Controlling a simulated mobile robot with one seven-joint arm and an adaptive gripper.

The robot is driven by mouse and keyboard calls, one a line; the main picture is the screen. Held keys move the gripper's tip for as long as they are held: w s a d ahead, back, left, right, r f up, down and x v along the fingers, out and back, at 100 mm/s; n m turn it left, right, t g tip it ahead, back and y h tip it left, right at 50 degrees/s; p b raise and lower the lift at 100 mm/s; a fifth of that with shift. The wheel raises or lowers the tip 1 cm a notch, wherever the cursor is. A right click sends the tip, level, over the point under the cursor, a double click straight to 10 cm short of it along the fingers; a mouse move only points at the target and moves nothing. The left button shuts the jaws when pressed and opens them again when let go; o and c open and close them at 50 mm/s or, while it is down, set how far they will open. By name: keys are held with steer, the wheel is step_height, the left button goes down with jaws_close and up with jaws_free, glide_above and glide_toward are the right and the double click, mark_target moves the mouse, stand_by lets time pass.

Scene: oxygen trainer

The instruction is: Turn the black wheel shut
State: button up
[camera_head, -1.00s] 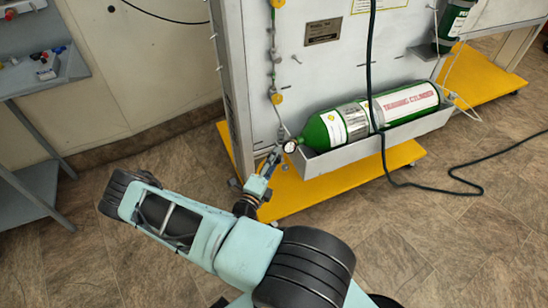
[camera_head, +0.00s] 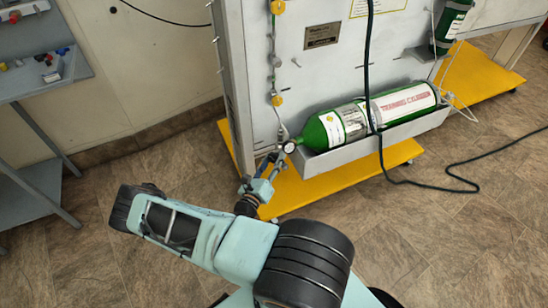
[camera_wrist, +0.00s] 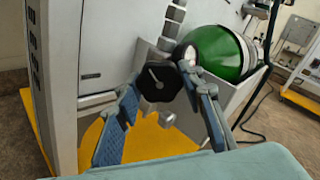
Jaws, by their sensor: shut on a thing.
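The black wheel (camera_wrist: 158,82) is a dark knob with a pale pointer mark on its face, seen in the wrist view at the neck end of the green cylinder (camera_wrist: 217,54). My gripper (camera_wrist: 160,86) has one blue-padded finger on each side of the wheel, and the fingers are shut on its rim. In the head view my gripper (camera_head: 270,165) is at the left end of the cylinder (camera_head: 370,118), just left of a round gauge (camera_head: 290,147). The wheel itself is too small and covered to make out there.
The cylinder lies in a grey tray (camera_head: 390,136) on the panel stand, above a yellow base (camera_head: 300,192). A dark hose (camera_head: 381,160) hangs across the cylinder to the floor. A grey shelf (camera_head: 40,85) with small parts stands at the left.

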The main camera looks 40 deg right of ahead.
steer(key=m+p, duration=0.1)
steer(key=m, duration=0.3)
steer(key=shift+w+r+m+p, duration=0.1)
steer(key=shift+m+p, duration=0.2)
steer(key=shift+p, duration=0.1)
steer(key=shift+m+p, duration=0.9)
steer(key=shift+m, duration=1.4)
steer(key=o, duration=1.2)
steer(key=v, duration=1.2)
